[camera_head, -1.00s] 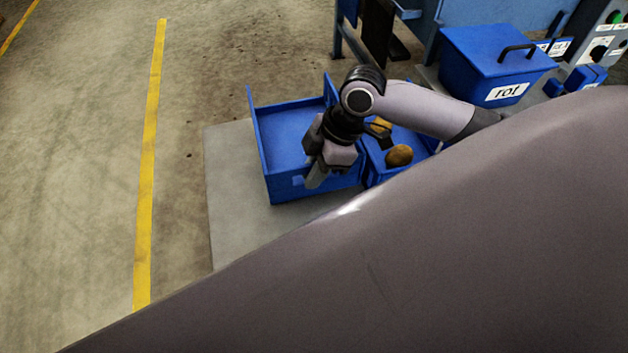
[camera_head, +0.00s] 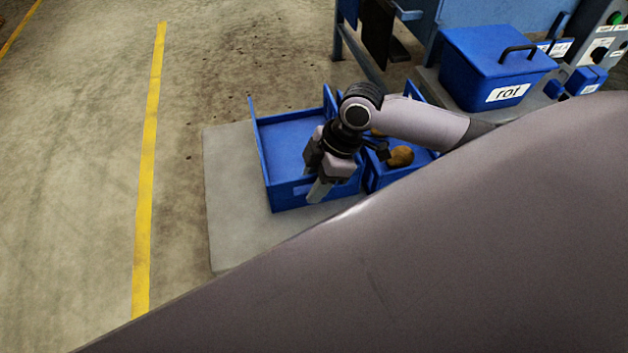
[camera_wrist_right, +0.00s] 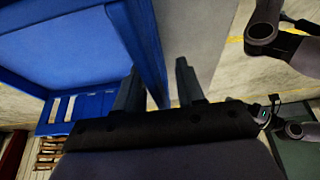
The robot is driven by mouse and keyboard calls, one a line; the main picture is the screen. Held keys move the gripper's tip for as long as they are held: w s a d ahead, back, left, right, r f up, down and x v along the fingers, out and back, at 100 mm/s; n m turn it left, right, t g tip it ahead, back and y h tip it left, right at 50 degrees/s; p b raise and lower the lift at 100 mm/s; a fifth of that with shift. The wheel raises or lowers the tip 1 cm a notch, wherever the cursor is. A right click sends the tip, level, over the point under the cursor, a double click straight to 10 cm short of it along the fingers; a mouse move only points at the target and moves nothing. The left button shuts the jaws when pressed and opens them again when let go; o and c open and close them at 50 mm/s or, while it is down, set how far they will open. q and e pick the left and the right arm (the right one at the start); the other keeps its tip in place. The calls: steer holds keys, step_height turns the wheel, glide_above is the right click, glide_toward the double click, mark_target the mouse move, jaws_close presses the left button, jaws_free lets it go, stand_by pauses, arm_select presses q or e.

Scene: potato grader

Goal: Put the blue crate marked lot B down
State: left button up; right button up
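An empty-looking blue crate (camera_head: 297,194) is at the left over a grey board; I cannot read a lot B mark on it, and cannot tell whether its bottom touches the board. My right gripper (camera_head: 318,190) points down at its near right side. In the right wrist view the crate wall (camera_wrist_right: 145,45) runs between the fingers of this gripper (camera_wrist_right: 158,88). A thin gap shows beside one finger, but the crate moves along with the gripper, so it looks shut on that wall. My left gripper is not in view.
A second blue crate (camera_head: 384,180) holding potatoes (camera_head: 400,156) stands close at the right. A lidded blue bin marked rot (camera_head: 480,75) is farther back. The grey board (camera_head: 232,215) has bare room at its left and front. A large grey shape hides the lower right.

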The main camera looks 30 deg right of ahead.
steer(key=p+v, duration=0.2)
steer(key=v, duration=0.9)
steer(key=shift+w, duration=0.1)
steer(key=shift+d+r, duration=0.2)
steer(key=shift+r, duration=0.25)
steer(key=shift+a+f, duration=0.1)
